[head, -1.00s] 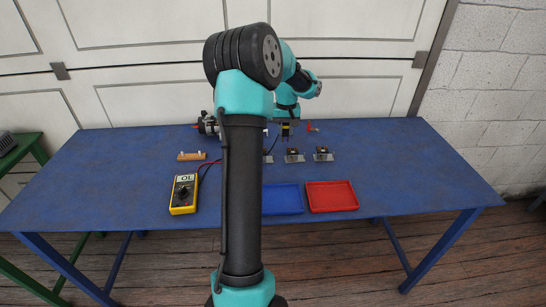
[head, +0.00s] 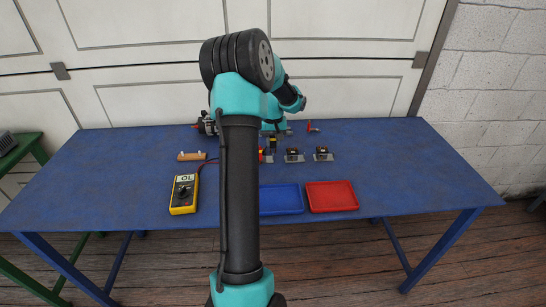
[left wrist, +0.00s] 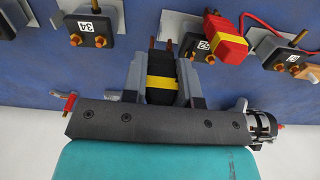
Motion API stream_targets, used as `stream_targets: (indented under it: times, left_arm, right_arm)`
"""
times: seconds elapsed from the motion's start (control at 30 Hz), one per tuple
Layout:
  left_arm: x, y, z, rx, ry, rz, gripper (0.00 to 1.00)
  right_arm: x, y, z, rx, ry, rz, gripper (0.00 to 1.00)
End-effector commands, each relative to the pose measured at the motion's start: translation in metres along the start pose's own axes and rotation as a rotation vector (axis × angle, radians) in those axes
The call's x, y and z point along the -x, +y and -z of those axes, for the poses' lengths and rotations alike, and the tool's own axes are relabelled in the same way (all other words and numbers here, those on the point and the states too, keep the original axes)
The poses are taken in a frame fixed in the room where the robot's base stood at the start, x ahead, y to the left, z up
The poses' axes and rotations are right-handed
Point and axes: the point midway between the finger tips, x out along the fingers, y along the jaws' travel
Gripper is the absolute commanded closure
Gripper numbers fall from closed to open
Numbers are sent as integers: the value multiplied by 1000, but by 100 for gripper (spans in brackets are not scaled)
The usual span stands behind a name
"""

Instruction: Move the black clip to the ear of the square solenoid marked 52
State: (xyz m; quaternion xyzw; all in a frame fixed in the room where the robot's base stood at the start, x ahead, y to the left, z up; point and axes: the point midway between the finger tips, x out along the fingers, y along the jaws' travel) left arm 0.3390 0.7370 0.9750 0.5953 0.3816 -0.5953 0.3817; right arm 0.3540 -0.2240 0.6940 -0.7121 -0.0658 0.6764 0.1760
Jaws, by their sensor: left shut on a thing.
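My left gripper (head: 273,146) is shut on the black clip (left wrist: 161,80), which has a yellow band. The clip shows upright between the two grey fingers in the left wrist view, its copper-coloured tip pointing away from the gripper. The square solenoid marked 52 (left wrist: 201,50) is just beyond and to the right of the clip there, apart from it in the picture. A red clip (left wrist: 229,43) sits at that solenoid, by one of its copper studs. In the head view my arm partly hides this area. My right gripper is not in view.
The solenoid marked 34 (left wrist: 93,30) and another solenoid (head: 322,154) stand to the right in the head view. A yellow multimeter (head: 183,194) reads OL. A blue tray (head: 281,212) and a red tray (head: 332,209) lie at the front. A wooden block (head: 191,156) lies left.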

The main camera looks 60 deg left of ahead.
Motion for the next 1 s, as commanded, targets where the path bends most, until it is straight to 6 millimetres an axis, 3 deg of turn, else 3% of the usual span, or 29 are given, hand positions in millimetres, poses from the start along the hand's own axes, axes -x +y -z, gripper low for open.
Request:
stream_targets:
  times: [0.63,0.97,1.0]
  left_arm:
    - [-22,0,0,0,-1,0,86]
    - [-24,0,0,0,0,0,86]
    - [-23,0,0,0,0,0,69]
  right_arm:
    - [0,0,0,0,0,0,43]
    - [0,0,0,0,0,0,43]
    - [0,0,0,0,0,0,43]
